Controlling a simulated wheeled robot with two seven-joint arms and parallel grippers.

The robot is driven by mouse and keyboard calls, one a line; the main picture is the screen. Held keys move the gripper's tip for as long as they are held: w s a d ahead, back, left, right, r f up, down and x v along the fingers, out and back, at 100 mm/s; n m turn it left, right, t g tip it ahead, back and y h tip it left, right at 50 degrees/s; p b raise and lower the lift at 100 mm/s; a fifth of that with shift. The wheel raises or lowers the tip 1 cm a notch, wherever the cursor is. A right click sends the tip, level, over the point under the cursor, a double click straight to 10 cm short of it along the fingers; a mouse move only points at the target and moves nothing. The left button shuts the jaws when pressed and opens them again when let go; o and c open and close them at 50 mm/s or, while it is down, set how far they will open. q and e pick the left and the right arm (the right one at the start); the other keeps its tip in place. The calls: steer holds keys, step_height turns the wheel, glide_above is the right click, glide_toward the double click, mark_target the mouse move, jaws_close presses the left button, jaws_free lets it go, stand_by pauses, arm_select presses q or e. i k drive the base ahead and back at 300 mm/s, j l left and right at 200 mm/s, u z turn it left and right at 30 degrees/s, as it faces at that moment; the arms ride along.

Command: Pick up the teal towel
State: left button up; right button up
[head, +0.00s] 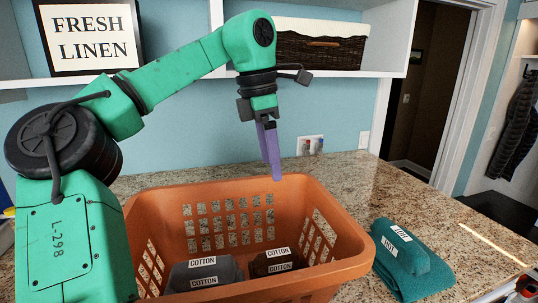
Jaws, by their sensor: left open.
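The teal towel (410,262) lies folded on the granite counter at the right, just outside the orange basket. It has white labels with dark lettering. My left gripper (274,172) has purple fingers pointing down above the basket, left of the towel and higher than it. Its fingers overlap in this view; it is open, with nothing seen between them. My right gripper is not in view.
The orange laundry basket (345,242) stands on the counter (362,178) and holds a grey folded cloth (205,272) and a dark one (275,262), labelled COTTON. Bare counter lies behind and right of the towel. A shelf with a wicker basket (318,50) hangs above.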

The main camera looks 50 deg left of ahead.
mark_target(409, 269)
steer(key=k+l, duration=0.35)
steer(key=l, duration=0.15)
steer(key=k+l, duration=0.75)
steer(key=l, duration=0.3)
